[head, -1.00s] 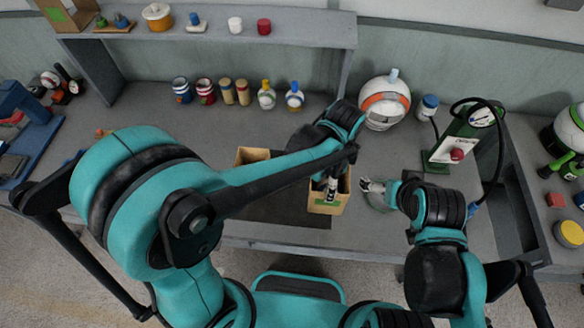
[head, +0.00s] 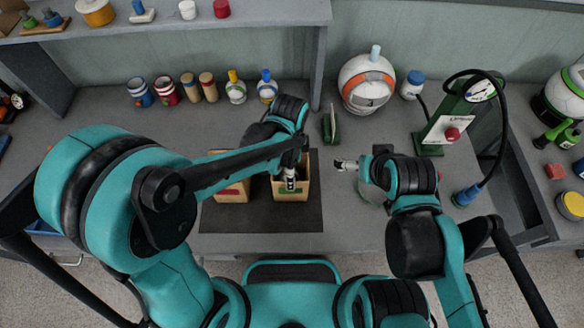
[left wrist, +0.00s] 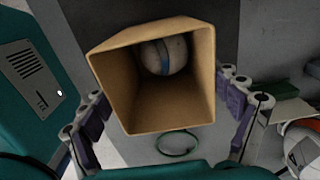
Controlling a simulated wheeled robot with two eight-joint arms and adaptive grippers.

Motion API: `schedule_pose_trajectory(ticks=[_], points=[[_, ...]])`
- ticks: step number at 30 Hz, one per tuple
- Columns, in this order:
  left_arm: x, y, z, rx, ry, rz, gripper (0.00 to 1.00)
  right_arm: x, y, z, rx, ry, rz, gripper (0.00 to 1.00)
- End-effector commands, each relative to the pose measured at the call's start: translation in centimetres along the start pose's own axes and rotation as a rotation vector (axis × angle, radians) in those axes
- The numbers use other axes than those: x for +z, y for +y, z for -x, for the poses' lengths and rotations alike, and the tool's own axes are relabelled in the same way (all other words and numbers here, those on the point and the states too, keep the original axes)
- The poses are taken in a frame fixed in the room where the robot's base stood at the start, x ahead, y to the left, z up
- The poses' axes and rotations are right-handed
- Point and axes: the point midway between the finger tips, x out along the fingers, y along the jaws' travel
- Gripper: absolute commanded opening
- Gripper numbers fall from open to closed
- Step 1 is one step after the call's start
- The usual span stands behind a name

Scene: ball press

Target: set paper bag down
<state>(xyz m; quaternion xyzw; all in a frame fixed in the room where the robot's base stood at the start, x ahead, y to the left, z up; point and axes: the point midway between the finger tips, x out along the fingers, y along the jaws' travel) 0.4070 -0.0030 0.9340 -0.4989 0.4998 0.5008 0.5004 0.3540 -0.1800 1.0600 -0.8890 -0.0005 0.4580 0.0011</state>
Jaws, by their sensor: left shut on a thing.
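My left gripper (head: 290,176) is shut on a tan paper bag (head: 289,190) over the right part of the dark mat (head: 260,218). In the left wrist view the bag (left wrist: 120,88) has its open mouth toward the camera, with its two sides between the fingers. A pale ball with a blue stripe (left wrist: 165,56) is inside. I cannot tell whether the bag's base touches the mat.
Behind are a green item (head: 331,125), a white and orange round device (head: 367,84) and a green press (head: 445,130). Several tins and bottles (head: 190,88) line the back. The mat's front strip is clear.

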Motion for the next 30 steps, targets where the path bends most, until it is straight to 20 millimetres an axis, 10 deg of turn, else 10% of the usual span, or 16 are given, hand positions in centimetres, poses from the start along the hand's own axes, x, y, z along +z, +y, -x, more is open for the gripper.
schedule_pose_trajectory(ticks=[10, 11, 12, 23, 30], points=[[0.0, 0.0, -0.3, 0.000, 0.000, 0.000, 0.48, 0.1, 0.0, -0.2, 0.000, 0.000, 0.000, 1.00], [0.0, 0.0, -0.2, 0.000, 0.000, 0.000, 0.97, 0.1, 0.0, -0.1, 0.000, 0.000, 0.000, 1.00], [0.0, 0.0, -0.2, 0.000, 0.000, 0.000, 1.00, 0.1, 0.0, -0.1, 0.000, 0.000, 0.000, 1.00], [0.0, 0.0, 0.1, 0.000, 0.000, 0.000, 1.00, -0.1, 0.0, 0.1, 0.000, 0.000, 0.000, 1.00], [0.0, 0.1, 3.8, 0.000, 0.000, 0.000, 1.00, -0.9, 0.0, 1.3, 0.000, 0.000, 0.000, 1.00]])
